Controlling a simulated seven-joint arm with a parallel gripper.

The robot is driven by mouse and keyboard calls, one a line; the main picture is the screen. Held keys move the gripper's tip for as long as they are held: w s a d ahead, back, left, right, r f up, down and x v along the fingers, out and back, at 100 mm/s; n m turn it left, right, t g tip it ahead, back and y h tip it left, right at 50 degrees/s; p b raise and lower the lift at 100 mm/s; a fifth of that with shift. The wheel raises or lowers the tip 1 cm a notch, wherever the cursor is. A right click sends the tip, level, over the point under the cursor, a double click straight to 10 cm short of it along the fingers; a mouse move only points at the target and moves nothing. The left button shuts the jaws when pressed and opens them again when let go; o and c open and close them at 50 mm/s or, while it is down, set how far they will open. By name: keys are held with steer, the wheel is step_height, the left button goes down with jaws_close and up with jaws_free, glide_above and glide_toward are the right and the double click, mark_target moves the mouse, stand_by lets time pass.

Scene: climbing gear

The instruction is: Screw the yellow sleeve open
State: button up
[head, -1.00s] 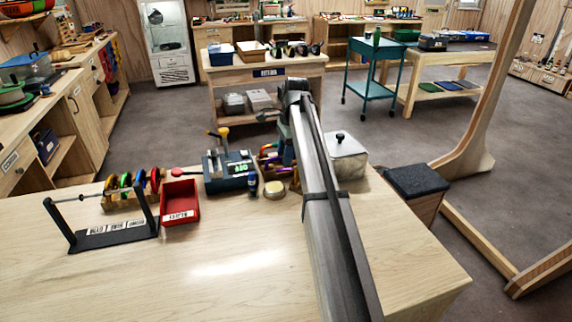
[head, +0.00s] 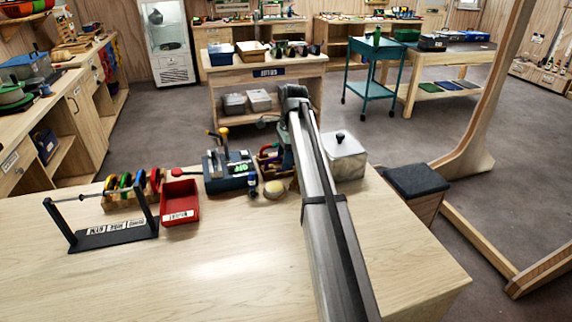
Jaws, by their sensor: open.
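My gripper (head: 281,162) is at the far end of my arm, pointing down at the back of the workbench. It is small and partly hidden by my arm, and its fingertips are hard to make out. I cannot make out the yellow sleeve with certainty; my gripper and arm hide part of the holder. I see nothing held in the gripper.
The blue-grey device (head: 230,171) has a yellow-topped upright. A round tan tin (head: 274,190), a red bin (head: 180,203) and a black rack (head: 112,236) with a bar stand leftward. A lidded metal canister (head: 345,158) stands right of my arm. The bench's front left is clear.

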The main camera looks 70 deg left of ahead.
steer(key=shift+f, duration=0.2)
steer(key=shift+d, duration=0.7)
stand_by(0.4)
steer(key=shift+r, duration=1.35)
steer(key=shift+r, duration=0.1)
steer(key=shift+a, duration=0.1)
steer(key=shift+a, duration=0.6)
